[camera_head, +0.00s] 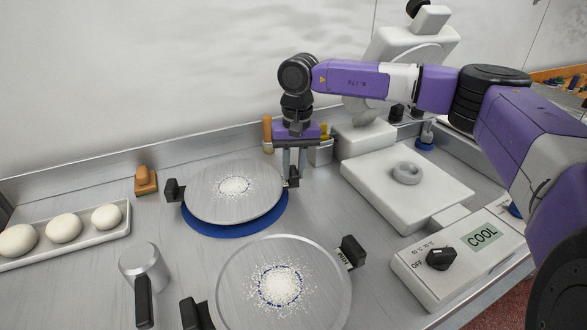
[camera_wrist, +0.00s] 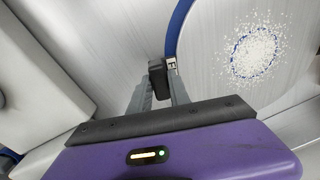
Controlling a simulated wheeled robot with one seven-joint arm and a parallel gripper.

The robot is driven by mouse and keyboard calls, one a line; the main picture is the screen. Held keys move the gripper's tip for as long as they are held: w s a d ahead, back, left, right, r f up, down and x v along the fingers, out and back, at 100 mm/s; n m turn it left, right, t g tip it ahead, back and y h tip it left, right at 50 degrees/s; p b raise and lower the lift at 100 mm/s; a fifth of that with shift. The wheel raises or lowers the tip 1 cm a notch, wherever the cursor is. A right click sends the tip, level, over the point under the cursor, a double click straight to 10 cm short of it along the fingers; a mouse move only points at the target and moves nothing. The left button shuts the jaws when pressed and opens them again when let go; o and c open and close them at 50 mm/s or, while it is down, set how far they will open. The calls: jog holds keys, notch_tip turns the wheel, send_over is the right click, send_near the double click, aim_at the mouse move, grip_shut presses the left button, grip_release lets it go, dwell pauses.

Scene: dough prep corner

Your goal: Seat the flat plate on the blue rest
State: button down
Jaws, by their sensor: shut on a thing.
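A flat round metal plate (camera_head: 215,205) with white powder in its middle and two black handles is over the blue rest (camera_head: 240,228), a round blue disc on the counter. The plate covers most of the rest, whose blue shows mainly along the front and right. I cannot tell whether plate and rest touch. My gripper (camera_head: 292,174) points down and is shut on the plate's right black handle. In the wrist view, my gripper (camera_wrist: 160,85) has that handle (camera_wrist: 157,78) between its fingers, the plate (camera_wrist: 215,45) to the right and a blue arc of the rest (camera_wrist: 178,22) at its edge.
A second powdered metal plate (camera_head: 320,300) with black handles lies in front. A metal cylinder with a black handle (camera_head: 142,266) and a tray of dough balls (camera_head: 85,242) are at left. A white scale-like machine (camera_head: 400,180) and a control box reading COOL (camera_head: 450,255) stand right.

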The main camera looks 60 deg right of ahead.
jog(key=c, duration=1.1)
grip_release()
jog(key=shift+c, duration=0.2)
jog(key=shift+s+d+r+p, duration=0.1)
jog(key=shift+r+p, duration=1)
jog(key=shift+r, duration=0.95)
jog(key=shift+s+d+r+p, duration=0.1)
jog(key=shift+r+p, duration=0.95)
jog(key=shift+r, duration=0.95)
jog(key=shift+a+f, duration=0.1)
